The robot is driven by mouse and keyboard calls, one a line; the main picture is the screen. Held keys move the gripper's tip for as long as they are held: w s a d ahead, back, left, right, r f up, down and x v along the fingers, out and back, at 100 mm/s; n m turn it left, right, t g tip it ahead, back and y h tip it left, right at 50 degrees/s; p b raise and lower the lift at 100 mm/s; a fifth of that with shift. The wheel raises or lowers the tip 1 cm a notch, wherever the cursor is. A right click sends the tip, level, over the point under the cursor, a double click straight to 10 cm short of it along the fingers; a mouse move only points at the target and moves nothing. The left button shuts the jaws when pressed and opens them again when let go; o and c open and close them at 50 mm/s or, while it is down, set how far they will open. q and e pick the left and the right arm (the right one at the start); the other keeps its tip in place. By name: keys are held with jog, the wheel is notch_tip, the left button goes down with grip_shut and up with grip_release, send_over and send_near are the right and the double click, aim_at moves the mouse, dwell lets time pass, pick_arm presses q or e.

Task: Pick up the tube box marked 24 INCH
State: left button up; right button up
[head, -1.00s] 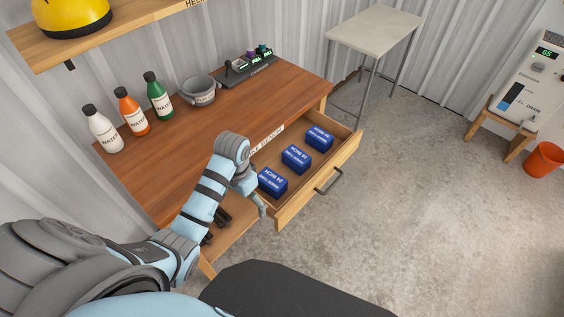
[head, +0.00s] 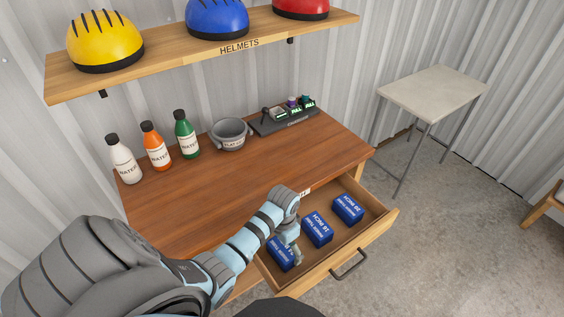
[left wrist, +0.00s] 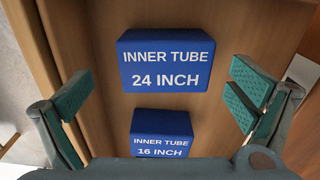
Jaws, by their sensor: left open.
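The blue tube box marked 24 INCH (left wrist: 165,60) lies label up in the open drawer, between and beyond my fingers in the left wrist view. In the head view this box (head: 279,256) is the nearest of three in the drawer and is partly covered by my left gripper (head: 293,250). My left gripper is open, with its green-padded fingers (left wrist: 161,88) spread wide on either side in the wrist view. It holds nothing. My right gripper is out of view.
The 16 INCH box (head: 317,230) and 20 INCH box (head: 348,208) lie farther along the drawer (head: 340,264). A helmet shelf (head: 210,58) hangs above.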

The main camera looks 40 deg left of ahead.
aim_at(283, 248)
pick_arm(q)
jog(key=f, duration=0.2)
jog(key=f+b, duration=0.1)
jog(key=f, duration=0.1)
jog(key=w+f, duration=0.1)
jog(key=f, duration=0.1)
jog(key=shift+a+f, duration=0.2)
jog(key=shift+s+r, duration=0.1)
jog(key=shift+r, duration=0.1)
jog(key=shift+s+r, duration=0.1)
jog(key=shift+s, duration=0.1)
jog(key=c, duration=1.2)
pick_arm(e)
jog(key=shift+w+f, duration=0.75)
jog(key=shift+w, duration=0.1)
